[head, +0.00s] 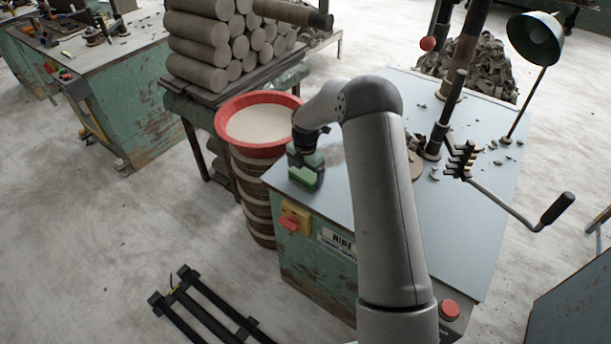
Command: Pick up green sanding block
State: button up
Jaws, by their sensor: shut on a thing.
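The green sanding block (305,178) is at the left corner of the grey-blue tabletop (325,202), beside the red basin. My gripper (306,165) is over it, pointing down, with its jaws around the block's upper part. The gripper is shut on the block. The fingers are small and dark in this view, and part of the block is hidden by them. I cannot tell whether the block touches the tabletop or is slightly above it.
A red basin (258,149) of pale material stands left of the block. Stacked clay cylinders (200,50) are behind it. A machine with a crank handle (557,208), a green lamp (535,38) and scattered trimmings occupy the right side. The tabletop's front part is clear.

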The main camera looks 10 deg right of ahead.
notch_tip(320, 180, up, 2)
jog(key=shift+r+b, duration=0.25)
jog(key=shift+b, duration=0.05)
jog(key=s+r, duration=0.1)
jog(key=r, duration=0.1)
jog(key=s+d+r+b, duration=0.1)
jog(key=s, duration=0.1)
jog(key=s+d+r, duration=0.1)
jog(key=r, duration=0.1)
jog(key=shift+s+d+r+b, duration=0.15)
jog(key=shift+s+r+b, duration=0.1)
jog(key=shift+r+b, duration=0.1)
jog(key=s+d+r+b, duration=0.1)
jog(key=s+d+r, duration=0.2)
jog(key=s, duration=0.5)
jog(key=shift+d+r+b, duration=0.35)
jog(key=shift+r, duration=0.2)
jog(key=shift+s, duration=0.1)
jog(key=shift+o, duration=1)
